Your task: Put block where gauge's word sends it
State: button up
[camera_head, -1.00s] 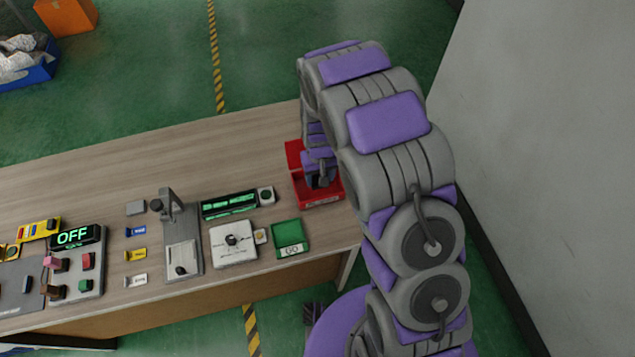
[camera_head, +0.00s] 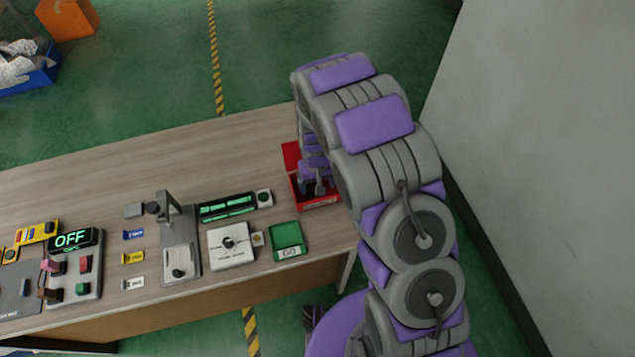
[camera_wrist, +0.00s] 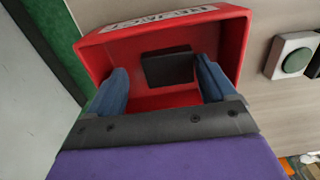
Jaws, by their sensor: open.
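A dark block (camera_wrist: 167,67) lies inside the red tray labelled REJECT (camera_wrist: 240,45), in the wrist view. My gripper (camera_wrist: 162,88) is open, its two blue fingers apart on either side of the block and reaching into the tray. In the head view my gripper (camera_head: 318,187) is over the red tray (camera_head: 322,202), and the arm hides part of it; the block cannot be made out there. The green tray labelled GO (camera_head: 287,237) looks empty. A display bar (camera_head: 228,207) glows green, but its word is too small to read.
A round button box (camera_head: 264,198) sits beside the display. A white dial box (camera_head: 231,245) and a grey stand (camera_head: 178,245) are left of the green tray. A panel reading OFF (camera_head: 73,238) is further left. The table's back is clear.

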jog(key=shift+a+r, duration=0.25)
jog(key=shift+a, duration=0.2)
jog(key=s+d+r+m+p, duration=0.1)
jog(key=s+d+r, duration=0.2)
jog(key=r, duration=0.7)
jog(key=s+d+r+p, duration=0.2)
jog(key=s+d+r, duration=0.1)
jog(key=r, duration=0.8)
jog(key=s+d+r, duration=0.2)
jog(key=s+r, duration=0.1)
jog(key=s, duration=0.5)
jog(key=s+d+r+m+g, duration=0.1)
jog(key=s+d+r, duration=0.2)
jog(key=s, duration=0.6)
jog(key=s+d+r+m, duration=0.1)
jog(key=s+d+r, duration=0.2)
jog(key=s, duration=0.6)
notch_tip(320, 180, up, 2)
jog(key=shift+s+d+g, duration=0.15)
jog(key=shift+d+g, duration=0.05)
jog(key=shift+g, duration=0.2)
